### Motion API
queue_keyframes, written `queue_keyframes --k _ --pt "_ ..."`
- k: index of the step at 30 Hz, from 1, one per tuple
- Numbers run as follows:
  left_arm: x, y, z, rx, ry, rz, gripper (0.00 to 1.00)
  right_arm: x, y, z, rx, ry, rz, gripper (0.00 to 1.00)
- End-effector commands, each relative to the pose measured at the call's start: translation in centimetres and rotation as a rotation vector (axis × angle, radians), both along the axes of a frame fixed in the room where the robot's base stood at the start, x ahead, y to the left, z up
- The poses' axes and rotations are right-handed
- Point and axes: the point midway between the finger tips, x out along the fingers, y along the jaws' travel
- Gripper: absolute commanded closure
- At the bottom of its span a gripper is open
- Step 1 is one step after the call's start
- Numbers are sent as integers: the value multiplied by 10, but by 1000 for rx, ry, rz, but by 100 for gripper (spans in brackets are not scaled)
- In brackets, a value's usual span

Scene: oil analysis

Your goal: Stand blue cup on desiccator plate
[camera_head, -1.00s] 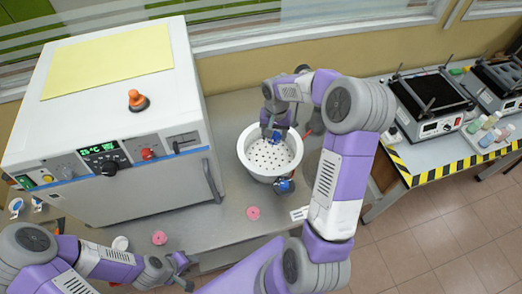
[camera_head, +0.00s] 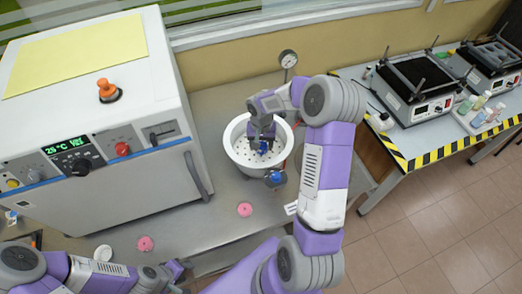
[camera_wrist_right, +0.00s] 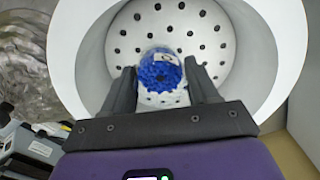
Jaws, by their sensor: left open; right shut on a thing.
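The blue cup (camera_wrist_right: 160,72) is between the fingers of my right gripper (camera_wrist_right: 163,88), which is shut on it. In the head view my right gripper (camera_head: 262,143) reaches from above into the white desiccator bowl (camera_head: 230,150), with the blue cup (camera_head: 263,149) at its tips. The white perforated desiccator plate (camera_head: 246,157) lies under the cup. I cannot tell whether the cup touches the plate. In the wrist view the plate's holes (camera_wrist_right: 215,45) show around the cup. My left gripper (camera_head: 178,270) is open and empty at the bottom of the head view.
A large white oven (camera_head: 90,120) stands left of the bowl. A blue-knobbed fitting (camera_head: 276,179) sits at the bowl's front. Two pink pieces (camera_head: 245,209) lie on the grey bench. A gauge (camera_head: 288,60) stands behind. A striped-edge table (camera_head: 430,155) holds black-topped devices at right.

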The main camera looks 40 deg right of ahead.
Motion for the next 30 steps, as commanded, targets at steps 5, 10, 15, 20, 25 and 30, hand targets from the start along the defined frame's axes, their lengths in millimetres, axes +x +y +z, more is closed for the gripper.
queue_keyframes --k 5,10,15,20,25,30 --pt "0 0 -1 0 0 0 57 -1 0 -18 2 2 -1 72" --pt "0 0 -2 0 0 0 57 0 1 -39 2 1 -1 72" --pt "0 0 -2 0 0 0 57 0 0 -38 1 -2 -1 72" --pt "0 0 -6 0 0 0 57 0 0 -42 0 -1 0 72" --pt "0 0 -6 0 0 0 57 0 0 -42 1 -1 0 21" --pt "0 0 -5 0 0 0 57 0 0 -41 1 -1 0 15"
